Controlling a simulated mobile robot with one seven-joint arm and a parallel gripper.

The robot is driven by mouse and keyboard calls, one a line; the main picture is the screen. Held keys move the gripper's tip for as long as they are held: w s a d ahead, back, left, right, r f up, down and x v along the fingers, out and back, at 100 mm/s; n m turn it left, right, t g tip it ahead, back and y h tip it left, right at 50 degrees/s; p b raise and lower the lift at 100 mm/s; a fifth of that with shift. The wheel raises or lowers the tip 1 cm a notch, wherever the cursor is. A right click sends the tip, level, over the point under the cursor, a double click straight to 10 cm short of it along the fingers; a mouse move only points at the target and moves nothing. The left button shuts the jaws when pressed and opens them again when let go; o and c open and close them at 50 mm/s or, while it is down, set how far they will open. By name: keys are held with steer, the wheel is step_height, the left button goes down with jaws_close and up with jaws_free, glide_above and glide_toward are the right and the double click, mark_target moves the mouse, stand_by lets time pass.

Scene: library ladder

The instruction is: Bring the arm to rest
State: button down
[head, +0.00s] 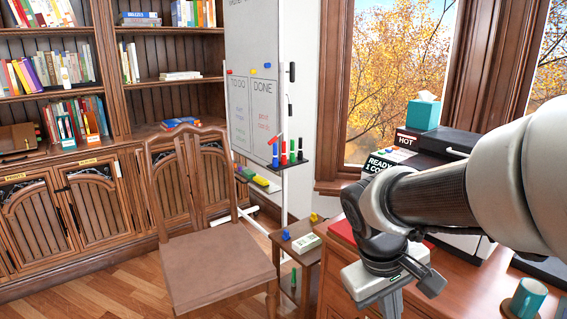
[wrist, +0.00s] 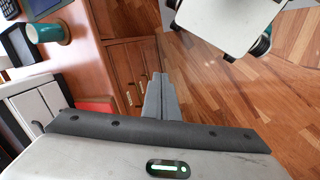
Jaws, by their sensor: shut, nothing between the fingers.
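My arm reaches in from the right edge of the head view and bends down at the wrist. My gripper's pale housing shows at the bottom of the head view, in front of the wooden cabinet; its fingertips are not clear there. In the wrist view my gripper (wrist: 158,90) has its two grey fingers together with nothing between them. The fingers show against the cabinet front and the floor, touching nothing that I can tell.
A wooden chair (head: 215,255) stands left of my gripper, with a small side table (head: 310,262) and a whiteboard (head: 250,120) behind. A teal mug (head: 528,297) sits on the cabinet top at right, near a dark printer-like machine (head: 455,150). Open floor (wrist: 235,100) lies beside the cabinet.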

steer(key=s+a+r+m+t+y+p, duration=0.2)
steer(key=s+a+r+m+t+y, duration=0.25)
steer(key=r, duration=0.45)
step_height(320, 180, up, 21)
steer(key=s+h+p, duration=0.1)
steer(key=p, duration=1.9)
steer(key=shift+s+n+p, duration=0.4)
steer(key=shift+n, duration=0.05)
steer(key=shift+a, duration=0.1)
